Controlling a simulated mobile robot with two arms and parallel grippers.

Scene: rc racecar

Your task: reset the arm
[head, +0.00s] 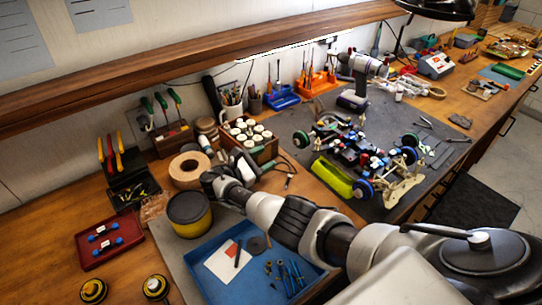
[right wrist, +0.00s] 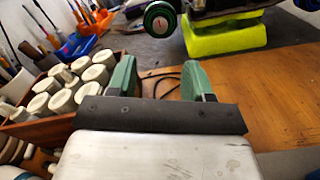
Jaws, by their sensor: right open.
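My right arm crosses the head view from the lower right. My right gripper (head: 268,168) is above the bench, in front of the crate of white-capped jars. In the right wrist view, its two green fingers (right wrist: 161,82) stand apart with nothing between them. The RC car (head: 360,150) sits on the dark mat to the right of the gripper, and one green-rimmed wheel (right wrist: 160,18) shows ahead in the wrist view. My left gripper is not in view.
The jar crate (head: 265,151) is close to the right gripper. A yellow-black tin (head: 189,214), a tape roll (head: 189,169) and a blue tray (head: 207,278) are near the arm. A wooden shelf (head: 200,56) runs above.

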